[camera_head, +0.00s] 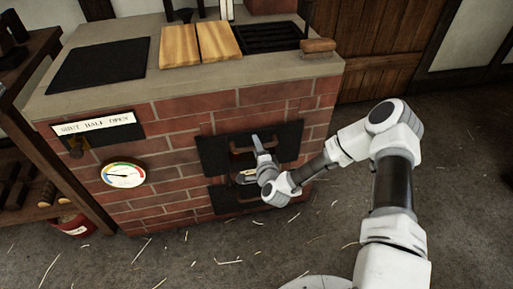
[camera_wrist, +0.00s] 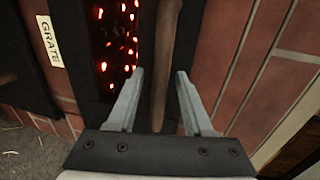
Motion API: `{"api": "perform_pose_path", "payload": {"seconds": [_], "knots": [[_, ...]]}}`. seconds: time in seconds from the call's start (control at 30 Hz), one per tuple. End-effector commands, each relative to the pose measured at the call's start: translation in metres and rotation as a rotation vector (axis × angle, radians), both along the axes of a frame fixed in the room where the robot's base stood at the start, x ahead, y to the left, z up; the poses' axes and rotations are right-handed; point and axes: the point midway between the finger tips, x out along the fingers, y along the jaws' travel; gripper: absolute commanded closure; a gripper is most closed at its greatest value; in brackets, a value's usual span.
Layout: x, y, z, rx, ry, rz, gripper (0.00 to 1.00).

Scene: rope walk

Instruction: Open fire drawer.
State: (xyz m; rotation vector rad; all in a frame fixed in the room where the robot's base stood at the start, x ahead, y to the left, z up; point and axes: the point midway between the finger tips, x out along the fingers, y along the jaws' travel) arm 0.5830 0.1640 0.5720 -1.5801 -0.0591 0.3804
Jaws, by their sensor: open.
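The fire drawer shows in the head view as a black front plate (camera_head: 288,139) set in the brick stove. In the wrist view its dark front (camera_wrist: 112,40) has holes with red embers glowing through. A brown wooden bar handle (camera_wrist: 167,35) runs up the picture in front of it. My gripper (camera_wrist: 160,72) is open, with one finger on each side of the handle and visible gaps beside it. In the head view my gripper (camera_head: 258,148) is at the plate and hides part of it.
Below is another dark plate (camera_head: 230,200); a GRATE label (camera_wrist: 50,41) shows in the wrist view. The stove top (camera_head: 170,83) holds wooden boards (camera_head: 200,43). A gauge (camera_head: 123,175) is left, shelves (camera_head: 15,110) further left. Floor with straw lies open at right.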

Motion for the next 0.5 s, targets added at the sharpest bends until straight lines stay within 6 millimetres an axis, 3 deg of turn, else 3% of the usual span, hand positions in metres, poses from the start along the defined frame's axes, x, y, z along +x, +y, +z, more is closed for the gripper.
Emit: {"api": "perform_pose_path", "payload": {"seconds": [0.13, 0.4, 0.5], "knots": [[-0.0003, 0.0000, 0.0003, 0.000, 0.000, 0.000, 0.51], [-0.0005, 0.0000, 0.0001, 0.000, 0.000, 0.000, 0.99], [-0.0005, 0.0000, 0.0001, -0.001, 0.000, 0.000, 1.00]]}}
